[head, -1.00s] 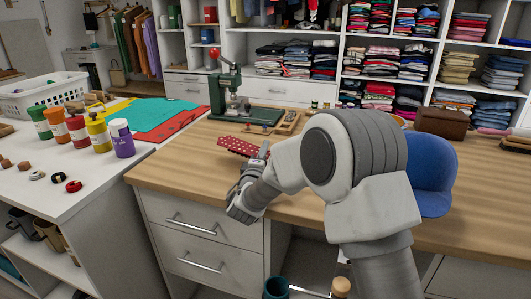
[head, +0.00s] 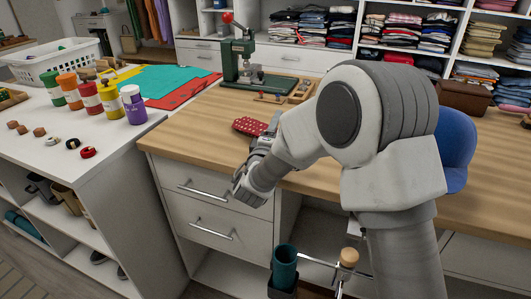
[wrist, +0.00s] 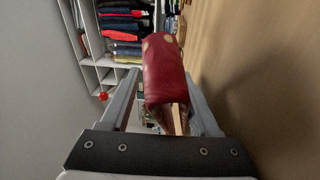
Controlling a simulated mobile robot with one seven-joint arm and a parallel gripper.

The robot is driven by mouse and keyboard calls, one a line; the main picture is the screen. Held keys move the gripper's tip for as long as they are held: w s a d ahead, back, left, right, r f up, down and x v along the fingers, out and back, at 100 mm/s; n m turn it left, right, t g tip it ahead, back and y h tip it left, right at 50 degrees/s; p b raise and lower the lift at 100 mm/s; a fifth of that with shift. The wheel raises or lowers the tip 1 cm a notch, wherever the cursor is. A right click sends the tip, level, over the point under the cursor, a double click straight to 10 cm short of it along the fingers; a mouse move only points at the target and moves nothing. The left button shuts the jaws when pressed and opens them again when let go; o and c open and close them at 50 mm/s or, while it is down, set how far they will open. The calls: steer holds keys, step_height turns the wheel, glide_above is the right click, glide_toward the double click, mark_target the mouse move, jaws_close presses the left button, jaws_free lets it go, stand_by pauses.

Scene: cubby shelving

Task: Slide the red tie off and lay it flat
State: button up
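The red tie (head: 248,126), dotted with white, shows in the head view just left of my gripper (head: 272,124), over the front left part of the wooden tabletop. In the wrist view the tie (wrist: 164,75) is a folded, tube-like red piece with pale dots. It fills most of the space between the two finger ends of my gripper (wrist: 163,85) and reaches back toward the palm. The fingers stand apart with the cloth pinched between them. Their exact contact is partly hidden. I cannot tell what the tie was around.
The wooden table (head: 210,125) is clear left of the tie. A green press (head: 245,62) and a small wooden tray (head: 296,92) stand behind. A blue chair (head: 457,150) is at right. A white counter (head: 45,140) with several bottles is at left.

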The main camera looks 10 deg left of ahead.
steer(key=shift+g+y, duration=0.3)
steer(key=s, duration=0.4)
steer(key=s+f, duration=0.1)
steer(key=s, duration=0.3)
steer(key=s+a+f, duration=0.1)
steer(key=s, duration=0.3)
steer(key=shift+s+f+p, duration=0.1)
steer(key=shift+s+p, duration=0.15)
steer(key=shift+p, duration=0.15)
steer(key=shift+s+d, duration=0.1)
steer(key=shift+s, duration=0.45)
steer(key=shift+r, duration=0.2)
steer(key=shift+w+r, duration=0.1)
steer(key=shift+r, duration=0.15)
